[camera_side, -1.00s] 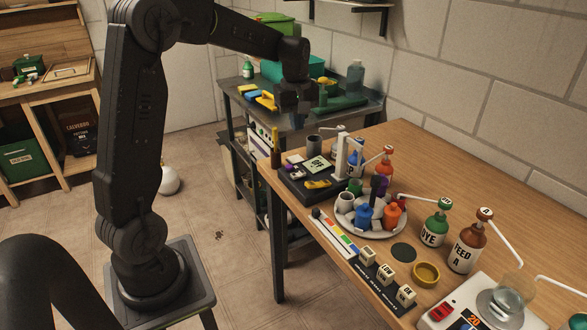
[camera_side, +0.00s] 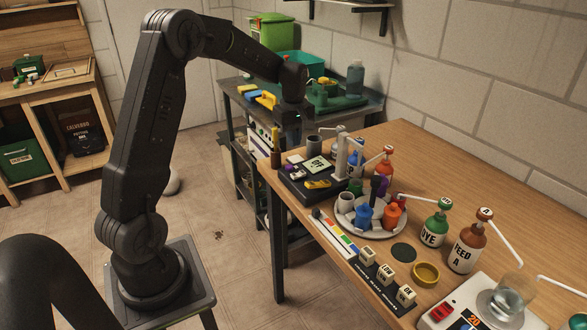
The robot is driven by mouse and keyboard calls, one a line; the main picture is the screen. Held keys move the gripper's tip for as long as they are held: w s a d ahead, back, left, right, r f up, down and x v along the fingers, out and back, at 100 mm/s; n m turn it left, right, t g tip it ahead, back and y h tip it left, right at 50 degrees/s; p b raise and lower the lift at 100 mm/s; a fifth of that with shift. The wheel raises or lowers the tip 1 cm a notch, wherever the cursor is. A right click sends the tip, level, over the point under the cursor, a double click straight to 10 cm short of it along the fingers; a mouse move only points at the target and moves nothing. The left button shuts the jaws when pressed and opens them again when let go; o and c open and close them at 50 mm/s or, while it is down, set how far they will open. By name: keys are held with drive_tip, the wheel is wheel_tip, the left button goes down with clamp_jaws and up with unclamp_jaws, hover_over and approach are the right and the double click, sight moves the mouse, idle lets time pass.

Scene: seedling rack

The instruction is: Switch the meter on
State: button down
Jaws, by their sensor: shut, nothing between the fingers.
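The meter (camera_side: 291,186) is a dark, flat box at the near left end of the wooden table. Its pale screen (camera_side: 317,165) reads OFF. Small light and purple parts and a yellow piece sit on its top; which one is the switch is too small to tell. A pale upright stand with an arm rises at its right side. My gripper (camera_side: 292,128) points down above and slightly left of the meter, apart from it in the picture. It is shut and empty. Its fingertips are dark and hard to make out against the bench behind.
A round tray (camera_side: 346,228) with blue, orange and other small pots stands right of the meter. A colour strip (camera_side: 332,232) and labelled blocks lie along the table's front edge.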

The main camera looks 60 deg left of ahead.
sight(293, 175)
wheel_tip(293, 175, down, 10)
drive_tip(key=shift+r, duration=0.1)
idle(0.4)
drive_tip(key=shift+s+f, duration=0.1)
drive_tip(key=shift+f, duration=0.2)
drive_tip(key=shift+w+r, duration=0.4)
drive_tip(key=shift+w, duration=0.35)
